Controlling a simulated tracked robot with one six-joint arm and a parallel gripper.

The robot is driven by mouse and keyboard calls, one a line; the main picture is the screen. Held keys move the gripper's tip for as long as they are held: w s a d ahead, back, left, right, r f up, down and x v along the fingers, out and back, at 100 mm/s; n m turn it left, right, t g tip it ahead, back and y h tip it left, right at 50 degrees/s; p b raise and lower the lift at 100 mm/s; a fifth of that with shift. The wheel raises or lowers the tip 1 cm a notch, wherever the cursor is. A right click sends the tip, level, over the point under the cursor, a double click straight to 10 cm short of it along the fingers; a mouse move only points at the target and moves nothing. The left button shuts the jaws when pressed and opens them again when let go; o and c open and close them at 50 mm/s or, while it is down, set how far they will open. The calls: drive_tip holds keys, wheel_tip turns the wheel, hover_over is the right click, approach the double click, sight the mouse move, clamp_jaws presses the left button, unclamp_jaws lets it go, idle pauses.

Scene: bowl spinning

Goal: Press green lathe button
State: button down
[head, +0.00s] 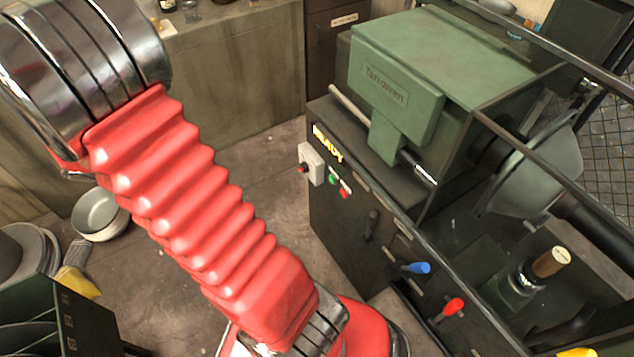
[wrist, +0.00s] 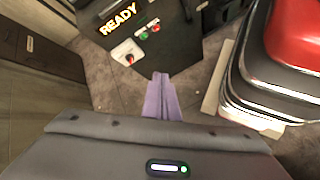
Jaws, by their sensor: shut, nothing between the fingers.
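The green lathe button (head: 333,180) sits on the dark front panel of the lathe (head: 440,75), just below the lit READY sign (head: 328,143). A red button (head: 345,193) is right beside it. In the wrist view the green button (wrist: 143,36) shows near the top, left of the red button (wrist: 155,28). My gripper (wrist: 160,76) has purple fingers pressed together with nothing between them. In that picture the fingertips lie below the green button and slightly right, apart from the panel. My gripper does not show in the head view.
A grey switch box with a red knob (head: 311,164) sticks out left of the buttons. Blue (head: 418,268) and red (head: 451,308) handled levers project from the lathe front. A metal bowl (head: 99,214) lies at left. Open floor lies before the panel.

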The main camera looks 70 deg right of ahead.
sight(330, 180)
drive_tip(key=s+d+f+n+g+h, duration=0.2)
drive_tip(key=d+f, duration=0.4)
drive_tip(key=f, duration=0.1)
drive_tip(key=s+d+f+n+g+h, duration=0.1)
drive_tip(key=s+d+f+g, duration=0.15)
drive_tip(key=d+f, duration=0.4)
drive_tip(key=s+d+f+n+h, duration=0.2)
drive_tip(key=s+f, duration=0.1)
drive_tip(key=f, duration=0.5)
drive_tip(key=s+d+f+n+h, duration=0.2)
drive_tip(key=s+d+f+n, duration=0.1)
drive_tip(key=f, duration=0.5)
drive_tip(key=shift+s+d+f+g, duration=0.15)
drive_tip(key=shift+s+f+g, duration=0.25)
drive_tip(key=shift+s, duration=0.4)
drive_tip(key=shift+r, duration=0.1)
drive_tip(key=x, duration=1.4)
drive_tip(key=shift+r, duration=0.15)
